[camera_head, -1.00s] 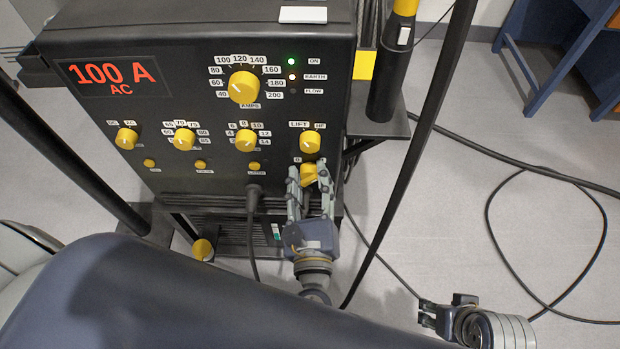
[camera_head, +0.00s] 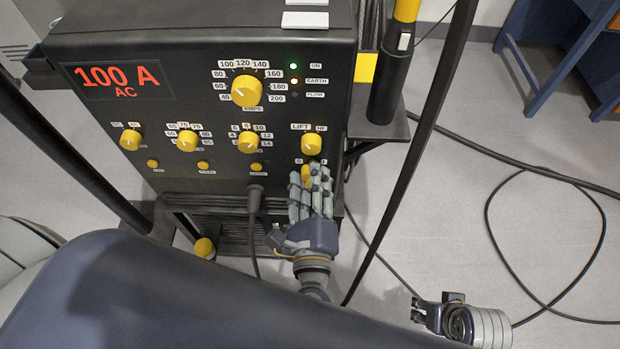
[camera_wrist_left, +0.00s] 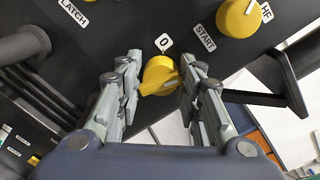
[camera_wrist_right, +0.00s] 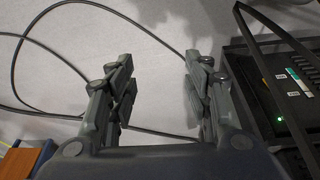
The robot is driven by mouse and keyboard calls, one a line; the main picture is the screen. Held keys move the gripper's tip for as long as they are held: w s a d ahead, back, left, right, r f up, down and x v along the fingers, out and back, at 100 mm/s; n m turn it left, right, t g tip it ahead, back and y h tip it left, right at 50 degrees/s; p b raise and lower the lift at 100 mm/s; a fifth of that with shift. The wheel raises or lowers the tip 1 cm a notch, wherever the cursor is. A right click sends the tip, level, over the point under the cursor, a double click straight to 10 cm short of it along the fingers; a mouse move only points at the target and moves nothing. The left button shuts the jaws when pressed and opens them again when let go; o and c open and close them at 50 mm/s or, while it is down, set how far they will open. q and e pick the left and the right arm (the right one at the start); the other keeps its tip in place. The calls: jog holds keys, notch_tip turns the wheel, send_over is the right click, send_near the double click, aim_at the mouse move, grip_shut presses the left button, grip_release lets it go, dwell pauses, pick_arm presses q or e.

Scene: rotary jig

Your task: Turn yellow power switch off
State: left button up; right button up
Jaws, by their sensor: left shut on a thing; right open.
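The yellow power switch (camera_head: 306,173) is a round knob at the lower right of the black machine's front panel. My right gripper (camera_head: 420,311) is open and empty at the lower right, away from the machine.
The panel carries other yellow knobs, including the LIFT/HF knob (camera_head: 311,144) just above the switch, and a lit red "100 A AC" display (camera_head: 112,80). A black cable plug (camera_head: 255,195) sits left of my left gripper. Cables (camera_head: 520,255) loop on the floor at right.

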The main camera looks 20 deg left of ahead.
pick_arm(q)
jog(key=shift+r+n, duration=0.1)
jog(key=shift+n, duration=1.3)
jog(key=n+b, duration=0.1)
jog(key=n, duration=0.2)
jog(key=shift+b, duration=0.3)
jog(key=shift+a+n, duration=0.1)
jog(key=shift+n, duration=0.5)
pick_arm(e)
jog(key=v, duration=0.5)
pick_arm(q)
jog(key=n+b, duration=0.2)
jog(key=n, duration=0.1)
jog(key=shift+h, duration=0.4)
jog(key=shift+n+b, duration=0.75)
jog(key=shift+n, duration=0.25)
jog(key=shift+a, duration=0.1)
pick_arm(e)
jog(key=w+a+r+t+y, duration=0.1)
jog(key=w+t, duration=0.3)
jog(key=w, duration=0.4)
jog(key=shift+w+a+r+t, duration=0.25)
jog(key=shift+a+t, duration=0.15)
jog(key=shift+a, duration=0.25)
pick_arm(q)
jog(key=shift+r, duration=0.1)
